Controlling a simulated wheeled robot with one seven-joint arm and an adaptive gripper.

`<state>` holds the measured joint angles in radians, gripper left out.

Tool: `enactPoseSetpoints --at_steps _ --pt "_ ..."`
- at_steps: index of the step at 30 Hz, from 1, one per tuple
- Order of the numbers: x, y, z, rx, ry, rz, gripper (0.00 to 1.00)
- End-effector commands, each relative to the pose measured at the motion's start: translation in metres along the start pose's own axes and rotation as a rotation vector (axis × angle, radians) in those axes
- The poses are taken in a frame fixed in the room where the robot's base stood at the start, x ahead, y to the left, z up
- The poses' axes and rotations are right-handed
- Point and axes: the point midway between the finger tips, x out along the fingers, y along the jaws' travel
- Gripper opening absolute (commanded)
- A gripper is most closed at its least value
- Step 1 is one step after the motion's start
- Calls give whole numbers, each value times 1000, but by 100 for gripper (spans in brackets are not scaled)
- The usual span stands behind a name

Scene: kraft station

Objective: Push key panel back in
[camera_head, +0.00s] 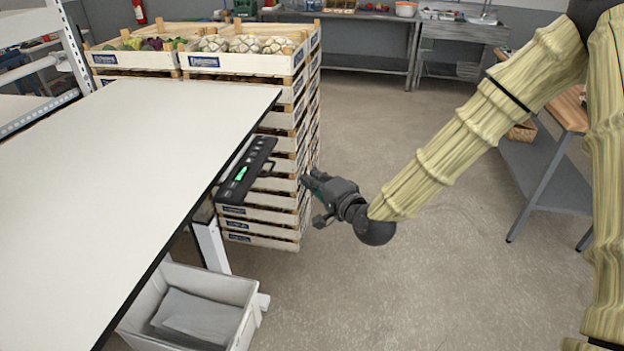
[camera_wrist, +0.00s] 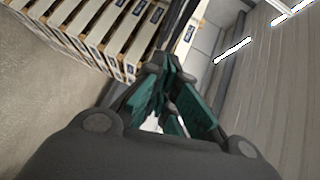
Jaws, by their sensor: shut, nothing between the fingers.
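The key panel (camera_head: 247,170) is a long dark strip with a lit green display and several buttons. In the head view it juts out from the right edge of the white table (camera_head: 120,170), below the level of the top. My gripper (camera_head: 311,182) is to the right of the panel and apart from it in the picture, in front of the crate stack. In the wrist view my gripper's teal fingers (camera_wrist: 168,92) are shut and empty. I cannot tell the panel for sure in the wrist view.
Stacked wooden crates (camera_head: 290,130) with vegetables on top stand behind the panel and my gripper. A grey bin (camera_head: 245,290) holding a pale sheet sits under the table edge. A workbench (camera_head: 545,165) stands at the right. The floor between is clear.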

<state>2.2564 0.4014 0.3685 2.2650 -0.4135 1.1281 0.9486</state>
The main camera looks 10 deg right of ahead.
Motion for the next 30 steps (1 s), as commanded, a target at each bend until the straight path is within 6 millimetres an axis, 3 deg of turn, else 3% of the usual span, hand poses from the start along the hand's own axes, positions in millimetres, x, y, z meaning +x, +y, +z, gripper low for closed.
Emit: enactPoseSetpoints --at_steps 13,21,30 --pt "75 -1 0 -3 -1 3 0" --pt "93 0 21 -3 -1 3 0" --pt "100 1 28 -2 0 3 0"
